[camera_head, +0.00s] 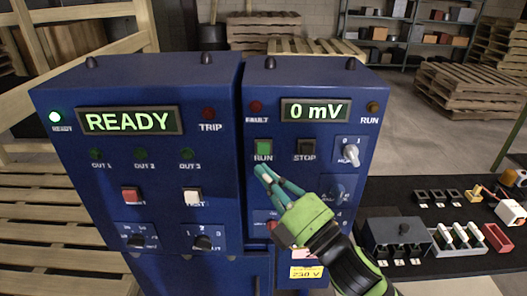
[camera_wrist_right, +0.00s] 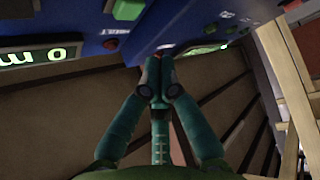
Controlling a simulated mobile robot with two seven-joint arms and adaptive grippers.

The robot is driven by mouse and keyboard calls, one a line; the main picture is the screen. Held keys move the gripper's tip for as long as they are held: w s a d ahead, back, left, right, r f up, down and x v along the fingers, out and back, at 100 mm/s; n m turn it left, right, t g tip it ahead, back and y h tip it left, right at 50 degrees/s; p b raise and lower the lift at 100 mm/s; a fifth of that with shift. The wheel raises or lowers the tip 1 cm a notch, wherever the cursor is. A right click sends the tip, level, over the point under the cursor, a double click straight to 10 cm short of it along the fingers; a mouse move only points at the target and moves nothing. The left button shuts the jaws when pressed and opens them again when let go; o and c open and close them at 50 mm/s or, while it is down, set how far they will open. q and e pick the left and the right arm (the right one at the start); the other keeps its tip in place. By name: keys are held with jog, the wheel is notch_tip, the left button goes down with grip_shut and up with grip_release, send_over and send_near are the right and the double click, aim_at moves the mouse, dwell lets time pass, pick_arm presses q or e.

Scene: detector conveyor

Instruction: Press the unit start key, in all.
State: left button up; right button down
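The green RUN key (camera_head: 263,149) is on the right-hand blue cabinet (camera_head: 225,105), left of the dark STOP key (camera_head: 305,149). The green key also shows at the top edge of the right wrist view (camera_wrist_right: 128,8). My right gripper (camera_head: 262,172) has its fingertips just below the RUN key in the head view; whether they touch the panel I cannot tell. In the right wrist view its fingers (camera_wrist_right: 158,75) meet at the tips with nothing between them. The display (camera_head: 315,111) reads 0 mV. The RUN lamp (camera_head: 373,107) looks unlit. My left gripper is not in view.
The left-hand cabinet (camera_head: 70,150) shows READY, with a lit green lamp (camera_head: 55,117). A selector knob (camera_head: 351,154) is right of STOP. My right arm covers part of the lower panel. A dark bench (camera_head: 462,262) with parts stands at the right.

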aim_at(264, 149)
jog(key=shift+w, duration=1.8)
jog(key=shift+w, duration=0.1)
jog(key=shift+w, duration=0.3)
jog(key=shift+w, duration=0.5)
dwell(0.6)
jog(key=shift+r, duration=0.1)
jog(key=shift+s, duration=0.9)
